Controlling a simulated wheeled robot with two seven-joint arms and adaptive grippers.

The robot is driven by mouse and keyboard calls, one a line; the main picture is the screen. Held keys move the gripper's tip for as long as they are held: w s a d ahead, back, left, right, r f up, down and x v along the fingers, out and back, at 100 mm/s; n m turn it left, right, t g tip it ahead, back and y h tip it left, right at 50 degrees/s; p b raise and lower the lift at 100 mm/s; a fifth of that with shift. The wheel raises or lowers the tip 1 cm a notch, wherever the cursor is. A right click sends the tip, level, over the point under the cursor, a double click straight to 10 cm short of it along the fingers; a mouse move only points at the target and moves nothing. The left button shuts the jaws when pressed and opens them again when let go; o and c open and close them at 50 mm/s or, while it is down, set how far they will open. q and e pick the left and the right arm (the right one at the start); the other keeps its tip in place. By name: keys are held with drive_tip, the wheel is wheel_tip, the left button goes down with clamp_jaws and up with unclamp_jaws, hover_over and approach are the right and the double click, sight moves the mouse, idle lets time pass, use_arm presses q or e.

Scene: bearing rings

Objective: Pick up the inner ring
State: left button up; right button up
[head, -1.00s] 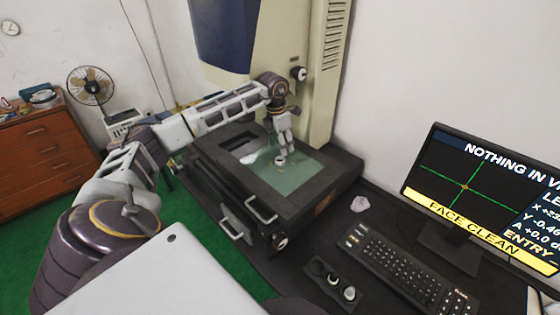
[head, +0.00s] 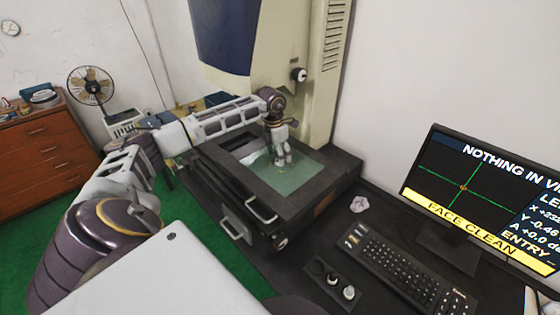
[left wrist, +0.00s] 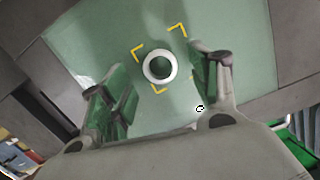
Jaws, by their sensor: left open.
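A white ring with a dark centre (left wrist: 160,67) lies on the pale green glass stage (left wrist: 85,35), inside yellow corner marks, in the left wrist view. My right gripper is not in view.
A small black tray (head: 333,284) with several small parts sits at the front of the dark bench. A keyboard (head: 400,270), a monitor (head: 470,200) and a crumpled white piece (head: 358,204) are to the right. The machine's column (head: 315,90) rises behind the stage.

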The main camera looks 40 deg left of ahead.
use_arm(q)
drive_tip(key=shift+w+f, duration=0.15)
drive_tip(key=shift+f, duration=0.8)
drive_tip(key=c, duration=1.2)
drive_tip(key=shift+r, duration=0.1)
wheel_tip(320, 180, up, 10)
drive_tip(key=b, duration=0.1)
